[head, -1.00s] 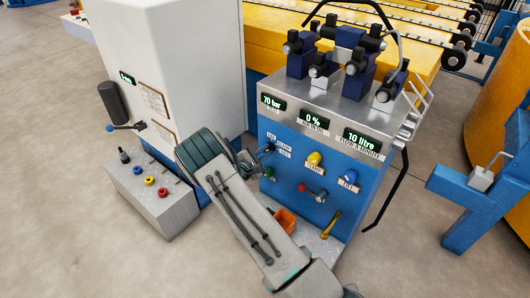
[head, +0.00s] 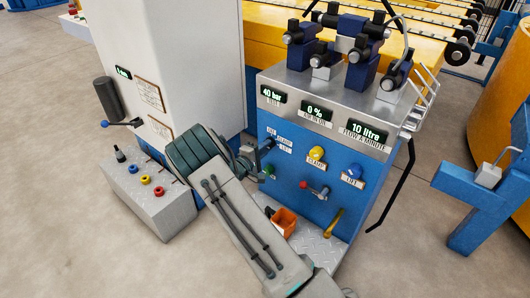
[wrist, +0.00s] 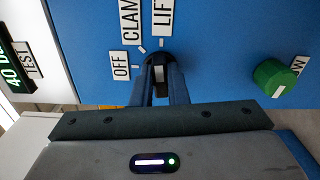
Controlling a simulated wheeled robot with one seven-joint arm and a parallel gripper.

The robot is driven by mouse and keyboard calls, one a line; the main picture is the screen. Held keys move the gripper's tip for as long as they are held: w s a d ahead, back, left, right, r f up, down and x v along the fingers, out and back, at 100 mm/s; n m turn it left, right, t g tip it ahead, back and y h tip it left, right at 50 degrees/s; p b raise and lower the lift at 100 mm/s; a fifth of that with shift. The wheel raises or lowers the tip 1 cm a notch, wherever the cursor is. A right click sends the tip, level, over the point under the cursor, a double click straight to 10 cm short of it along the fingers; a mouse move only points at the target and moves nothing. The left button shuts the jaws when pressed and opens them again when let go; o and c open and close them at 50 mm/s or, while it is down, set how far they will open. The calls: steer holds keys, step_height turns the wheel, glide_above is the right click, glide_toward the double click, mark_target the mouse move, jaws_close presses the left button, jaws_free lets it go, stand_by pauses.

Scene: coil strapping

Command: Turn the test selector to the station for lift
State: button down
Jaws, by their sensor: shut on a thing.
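The test selector (wrist: 163,58) is a dark round knob on the blue panel, mostly hidden by my fingers in the wrist view. Around it are the labels OFF (wrist: 121,66), CLAMP (wrist: 130,20) and LIFT (wrist: 162,18), with short white tick marks. My gripper (wrist: 160,82) is shut on the selector, a finger on each side. A pale strip shows between the fingers; I cannot tell for sure which station it points to. In the head view, my gripper (head: 256,162) is at the panel's left side, below the test display (head: 273,95) reading 40 bar.
A green knob (wrist: 275,77) is close beside the selector. A white cabinet (head: 185,60) stands left of my arm.

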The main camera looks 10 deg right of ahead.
steer(key=shift+f+m+b, duration=0.15)
steer(key=shift+m+b, duration=0.25)
steer(key=shift+m, duration=0.2)
steer(key=c, duration=1.4)
jaws_free()
steer(key=shift+c, duration=0.2)
steer(key=p+v, duration=0.3)
steer(key=v, duration=1.1)
steer(key=shift+d, duration=0.1)
